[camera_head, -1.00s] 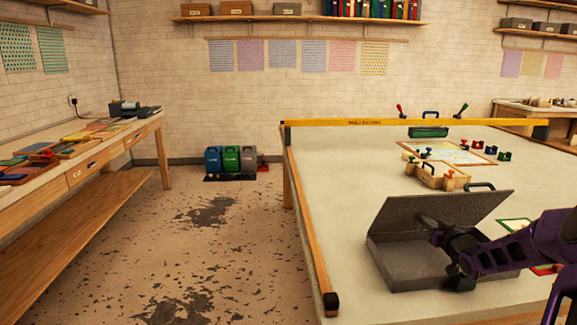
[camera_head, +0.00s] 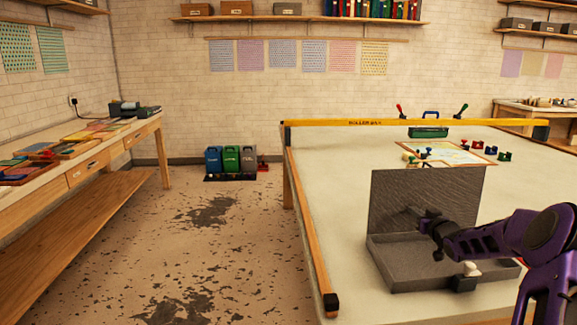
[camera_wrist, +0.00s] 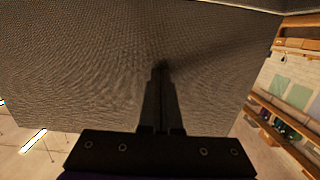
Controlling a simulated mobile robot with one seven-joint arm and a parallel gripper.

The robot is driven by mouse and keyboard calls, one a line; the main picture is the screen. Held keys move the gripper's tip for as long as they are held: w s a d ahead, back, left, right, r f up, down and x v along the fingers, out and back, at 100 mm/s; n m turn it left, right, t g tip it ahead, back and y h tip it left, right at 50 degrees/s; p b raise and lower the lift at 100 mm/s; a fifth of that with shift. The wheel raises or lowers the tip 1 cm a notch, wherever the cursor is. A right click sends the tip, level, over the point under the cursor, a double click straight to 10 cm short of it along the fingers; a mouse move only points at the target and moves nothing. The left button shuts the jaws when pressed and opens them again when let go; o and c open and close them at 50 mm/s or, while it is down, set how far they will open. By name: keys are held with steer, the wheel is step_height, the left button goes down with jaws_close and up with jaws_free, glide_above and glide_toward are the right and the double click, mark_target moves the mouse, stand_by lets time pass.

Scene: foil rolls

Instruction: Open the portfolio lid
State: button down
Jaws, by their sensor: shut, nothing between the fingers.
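The portfolio is a grey, shallow open box (camera_head: 395,275) at the near part of the large table. Its grey lid (camera_head: 400,195) stands about upright along the box's far edge. In the wrist view the lid's textured face (camera_wrist: 70,70) fills most of the picture. My gripper (camera_head: 428,218) is over the box, in front of the lid. Its fingers (camera_wrist: 160,68) are shut with nothing between them, and their tips are at or very close to the lid face. I cannot tell whether they touch.
A yellow roller bar (camera_head: 380,122) crosses the table's far part. A framed sheet (camera_head: 450,153) and several small stamps (camera_head: 490,152) lie behind the lid. The lid hides part of the table there. The table's left side is clear. A side bench (camera_head: 90,150) stands at the left.

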steer(key=s+d+r+p, duration=0.1)
steer(key=s+r+p, duration=0.1)
steer(key=s, duration=1.4)
steer(key=shift+d+r+p, duration=0.15)
steer(key=shift+r+p, duration=0.15)
steer(key=shift+r, duration=0.25)
